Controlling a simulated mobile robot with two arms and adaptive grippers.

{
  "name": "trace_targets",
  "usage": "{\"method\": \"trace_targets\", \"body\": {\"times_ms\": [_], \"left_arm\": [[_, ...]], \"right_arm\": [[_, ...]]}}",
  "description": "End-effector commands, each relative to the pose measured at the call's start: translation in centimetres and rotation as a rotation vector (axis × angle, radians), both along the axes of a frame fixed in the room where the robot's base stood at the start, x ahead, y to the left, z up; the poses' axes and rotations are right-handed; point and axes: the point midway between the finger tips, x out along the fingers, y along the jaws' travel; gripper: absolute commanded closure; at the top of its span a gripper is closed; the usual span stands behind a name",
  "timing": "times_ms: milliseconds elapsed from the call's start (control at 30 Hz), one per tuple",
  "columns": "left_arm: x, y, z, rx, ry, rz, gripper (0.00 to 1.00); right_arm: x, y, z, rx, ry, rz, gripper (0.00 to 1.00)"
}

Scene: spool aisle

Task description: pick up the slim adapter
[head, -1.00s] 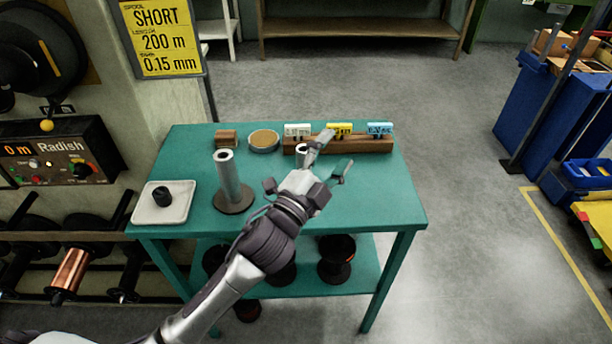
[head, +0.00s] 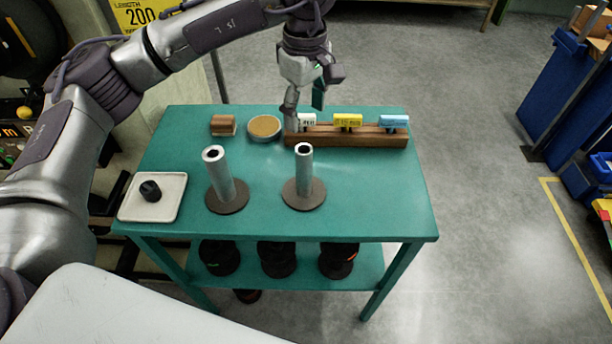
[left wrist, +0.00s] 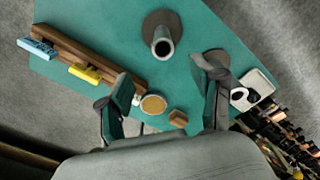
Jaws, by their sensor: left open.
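I cannot tell for sure which piece is the slim adapter. Two grey tubes stand upright on round brown bases: a left tube (head: 221,178) and a slightly thinner-looking right tube (head: 304,167). A small black cylinder (head: 150,190) sits on a white tray (head: 134,207) at the table's left. My left gripper (head: 304,112) is open, fingers down, over the back of the table by the white tag (head: 307,121), behind both tubes. In the left wrist view nothing is clasped between its fingers; a tube (left wrist: 163,46) stands beyond them. My right gripper is not in view.
A wooden rack (head: 350,140) holds the white, yellow (head: 347,121) and blue (head: 393,121) tags at the back of the green table (head: 375,205). A round cork-topped disc (head: 264,127) and a brown block (head: 223,125) stand left of it. The table's right front is clear.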

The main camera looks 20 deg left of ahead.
Motion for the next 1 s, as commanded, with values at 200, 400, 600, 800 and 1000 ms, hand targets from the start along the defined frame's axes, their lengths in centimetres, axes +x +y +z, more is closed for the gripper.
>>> {"method": "trace_targets", "body": {"times_ms": [200, 400, 600, 800, 1000], "left_arm": [[-0.2, 0.1, -4.2, 0.001, 0.007, 0.0, 0.34], [-0.2, 0.0, -7.1, -0.003, 0.004, 0.0, 0.34], [-0.3, 0.0, -8.4, -0.003, 0.006, 0.0, 0.34], [-0.5, 0.2, -11.4, -0.004, 0.007, -0.001, 0.34], [-0.4, 0.1, -12.9, -0.005, 0.003, -0.001, 0.34]], "right_arm": [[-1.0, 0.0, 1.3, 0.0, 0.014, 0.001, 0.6], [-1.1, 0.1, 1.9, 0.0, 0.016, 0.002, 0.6], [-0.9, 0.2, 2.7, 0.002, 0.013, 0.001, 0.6], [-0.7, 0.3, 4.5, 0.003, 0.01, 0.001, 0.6], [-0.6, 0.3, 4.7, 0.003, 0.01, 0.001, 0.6]]}}
